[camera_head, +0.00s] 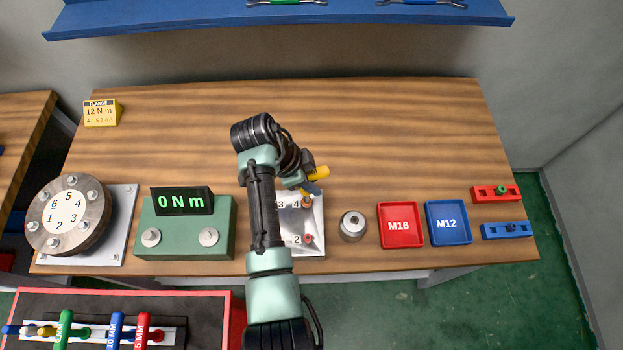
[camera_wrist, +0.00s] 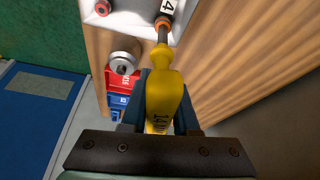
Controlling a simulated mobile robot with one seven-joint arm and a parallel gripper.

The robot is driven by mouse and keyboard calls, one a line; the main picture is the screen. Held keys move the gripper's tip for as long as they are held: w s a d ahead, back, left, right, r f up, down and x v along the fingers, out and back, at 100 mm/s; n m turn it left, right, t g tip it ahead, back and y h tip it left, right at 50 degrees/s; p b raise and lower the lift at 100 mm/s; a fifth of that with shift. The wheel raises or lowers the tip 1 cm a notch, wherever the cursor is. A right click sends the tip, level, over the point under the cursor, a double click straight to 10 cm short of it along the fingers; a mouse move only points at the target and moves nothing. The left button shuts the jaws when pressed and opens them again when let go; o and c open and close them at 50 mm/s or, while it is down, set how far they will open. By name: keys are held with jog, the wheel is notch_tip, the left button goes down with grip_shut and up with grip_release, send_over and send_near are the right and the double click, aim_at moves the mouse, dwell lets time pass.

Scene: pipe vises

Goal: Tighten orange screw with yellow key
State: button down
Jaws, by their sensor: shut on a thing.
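My gripper (camera_wrist: 162,80) is shut on the yellow key (camera_wrist: 165,92), one finger on each side of its handle. In the head view the yellow handle (camera_head: 319,172) shows beside my gripper (camera_head: 311,186), above the white plate (camera_head: 318,226). In the wrist view the key's grey shaft points at the orange screw (camera_wrist: 168,5) beside the label 4, and its tip overlaps the screw. I cannot tell whether it is seated. The orange screw (camera_head: 306,203) is partly hidden in the head view. A red screw (camera_head: 308,239) sits beside the label 2.
A metal cylinder (camera_head: 352,226), a red M16 tray (camera_head: 401,243) and a blue M12 tray (camera_head: 448,241) stand right of the plate. A green box (camera_head: 222,243) with a display reading 0 Nm stands left. The back of the bench is mostly clear.

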jog(key=shift+s+f, duration=0.15)
jog(key=shift+f, duration=0.05)
dwell(0.7)
jog(key=shift+f+b, duration=0.1)
jog(key=shift+b, duration=0.2)
jog(key=m+b, duration=0.1)
jog(key=m+g, duration=0.1)
jog(key=shift+f+m+b, duration=0.2)
jog(key=shift+m+b, duration=0.1)
jog(key=shift+b, duration=0.1)
jog(key=shift+s+m+g+b, duration=0.2)
jog(key=shift+m+g+b, duration=0.5)
jog(key=shift+m, duration=0.5)
jog(key=shift+s+r+m, duration=0.2)
jog(key=shift+m, duration=0.3)
